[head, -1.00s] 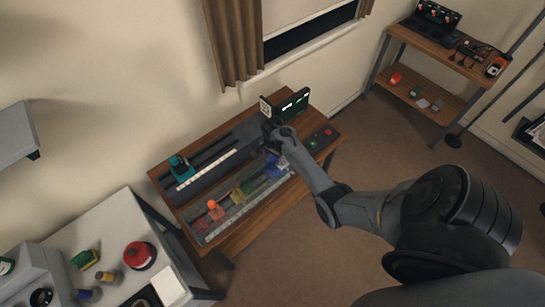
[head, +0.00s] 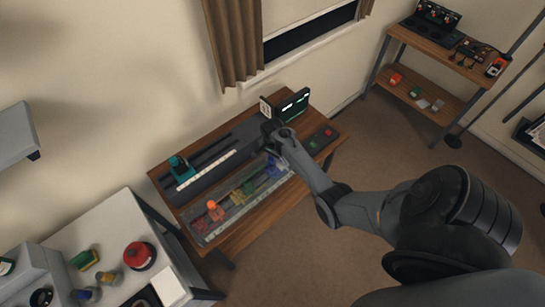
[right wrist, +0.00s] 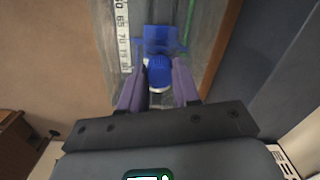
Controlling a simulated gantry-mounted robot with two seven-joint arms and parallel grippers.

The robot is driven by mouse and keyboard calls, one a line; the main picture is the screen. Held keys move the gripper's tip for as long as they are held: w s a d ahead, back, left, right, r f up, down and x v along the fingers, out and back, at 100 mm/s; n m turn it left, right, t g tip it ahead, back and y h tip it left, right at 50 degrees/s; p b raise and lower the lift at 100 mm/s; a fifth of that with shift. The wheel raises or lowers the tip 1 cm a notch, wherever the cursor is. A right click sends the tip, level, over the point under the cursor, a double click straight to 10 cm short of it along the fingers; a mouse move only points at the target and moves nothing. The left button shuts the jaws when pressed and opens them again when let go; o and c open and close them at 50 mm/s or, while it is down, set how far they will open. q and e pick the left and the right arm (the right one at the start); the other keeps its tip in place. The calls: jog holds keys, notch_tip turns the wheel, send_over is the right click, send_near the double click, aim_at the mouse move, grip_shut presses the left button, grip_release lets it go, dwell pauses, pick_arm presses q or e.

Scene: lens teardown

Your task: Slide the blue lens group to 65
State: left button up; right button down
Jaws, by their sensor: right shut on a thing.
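The blue lens group (right wrist: 160,42) sits on the clear rail in the right wrist view, its rounded knob (right wrist: 160,72) between my fingers. My right gripper (right wrist: 159,84) is shut on this knob. A printed scale (right wrist: 123,40) runs to the left of the rail, with 65, 70 and 75 readable. The blue body lies roughly beside 70 to 75; the exact reading is unclear. In the head view the blue lens group (head: 273,170) is partly hidden by my right arm, at the right end of the colored groups. My left gripper is out of view.
Green (head: 249,186) and red (head: 200,225) groups share the clear rail, to the left of the blue one. A teal carriage (head: 180,166) stands on the dark rail behind. A small display (head: 293,103) stands at the table's back.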

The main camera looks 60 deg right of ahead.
jog(key=a, duration=0.1)
jog(key=w+a+p, duration=0.1)
jog(key=shift+a, duration=0.3)
jog(key=c, duration=0.8)
grip_release()
notch_tip(320, 180, up, 11)
jog(key=shift+s+f, duration=0.15)
